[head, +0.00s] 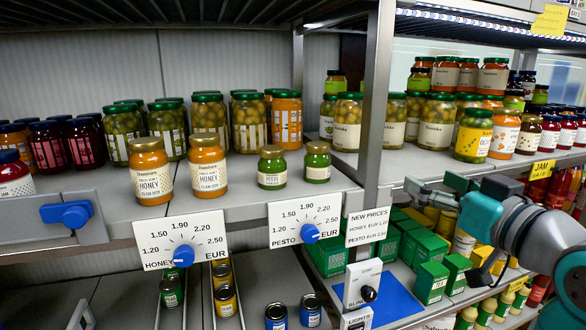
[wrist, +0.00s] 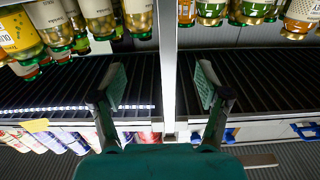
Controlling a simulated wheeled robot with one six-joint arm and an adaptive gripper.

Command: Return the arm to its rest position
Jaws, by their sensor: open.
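My arm (head: 530,230) reaches in from the right in the head view, in front of the right-hand shelves. My gripper (head: 425,190) points left, near the metal upright between the two shelf bays. In the wrist view my gripper (wrist: 160,88) has its two fingers wide apart with nothing between them. The wrist picture is upside down. The upright (wrist: 169,70) shows behind the gap between the fingers.
Two honey jars (head: 151,170) and two pesto jars (head: 272,167) stand near the left shelf's front. Price dials (head: 184,240) and a switch box (head: 362,285) stick out at the shelf front. Jars (head: 437,122) crowd the right shelf. Green boxes (head: 430,282) fill the shelf below.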

